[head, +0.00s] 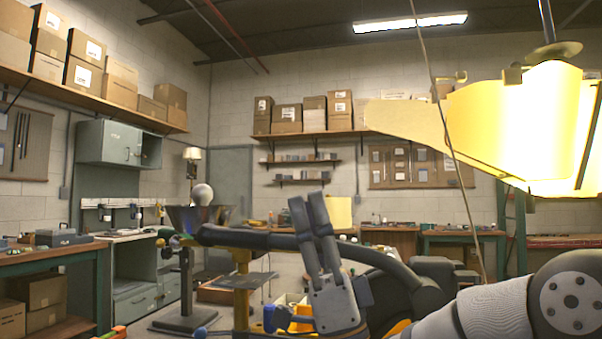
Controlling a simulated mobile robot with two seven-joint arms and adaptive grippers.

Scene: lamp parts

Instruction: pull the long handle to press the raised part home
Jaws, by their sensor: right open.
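My right gripper (308,204) stands near the middle of the head view with its two dark fingers pointing up and a narrow gap between them. It is open, and I see nothing between the fingertips. A long dark bar (232,237), which may be the long handle, runs left to right behind the fingers; I cannot tell whether they touch it. A yellow upright (242,287) stands below the bar. At its left are a pale round bulb (202,194) and a dark stand (184,290). I cannot make out the raised part. My left gripper is not in view.
A large bright yellow shape (515,125) hangs at the upper right, close to the camera, with a thin cord (449,140) beside it. A workbench (50,254) stands at the left. Boxes fill a high shelf (315,134) on the back wall.

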